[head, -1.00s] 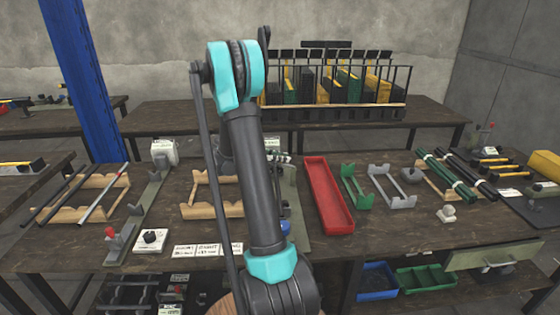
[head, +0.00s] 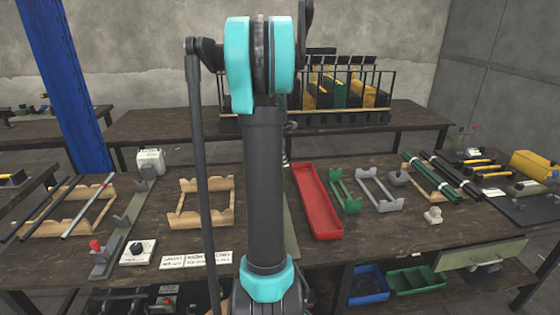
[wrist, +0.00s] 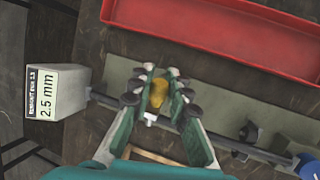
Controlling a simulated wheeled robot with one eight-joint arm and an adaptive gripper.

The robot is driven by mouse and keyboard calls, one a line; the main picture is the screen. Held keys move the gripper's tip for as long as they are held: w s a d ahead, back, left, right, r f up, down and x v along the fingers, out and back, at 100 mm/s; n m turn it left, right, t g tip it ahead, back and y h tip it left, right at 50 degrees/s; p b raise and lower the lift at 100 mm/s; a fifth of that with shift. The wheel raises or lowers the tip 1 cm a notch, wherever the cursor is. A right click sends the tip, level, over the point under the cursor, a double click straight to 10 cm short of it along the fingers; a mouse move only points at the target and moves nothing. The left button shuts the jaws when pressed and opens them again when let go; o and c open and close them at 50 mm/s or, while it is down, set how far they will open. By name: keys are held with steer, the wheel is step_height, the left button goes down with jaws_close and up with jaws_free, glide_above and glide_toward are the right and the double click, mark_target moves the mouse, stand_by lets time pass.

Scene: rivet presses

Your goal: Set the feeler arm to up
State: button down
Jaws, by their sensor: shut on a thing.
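In the wrist view, my gripper (wrist: 160,86) is shut on a small yellow-orange knob (wrist: 158,94), which I take to be the feeler arm's grip. A small white piece (wrist: 150,118) shows just below it. The knob sits beside a dark rod (wrist: 215,138) that runs right from a white readout box (wrist: 58,92) showing 2.5 mm. The arm's full shape and tilt are hidden by my fingers. In the head view, my own arm hides the gripper and this fixture, except for a strip of its grey-green base plate (head: 291,235).
A red tray (head: 318,200) lies right of my arm; its wall (wrist: 215,45) is near my fingers in the wrist view. A blue knob (wrist: 306,165) is at the rod's right end. A wooden cradle (head: 205,200) and another readout box (head: 151,161) stand to the left.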

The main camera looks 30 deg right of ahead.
steer(key=shift+s+d+f+t+y, duration=0.2)
steer(key=shift+d+t+y, duration=0.25)
steer(key=shift+y, duration=0.25)
steer(key=c, duration=1.4)
jaws_free()
steer(key=v, duration=1.2)
steer(key=shift+w+d, duration=0.1)
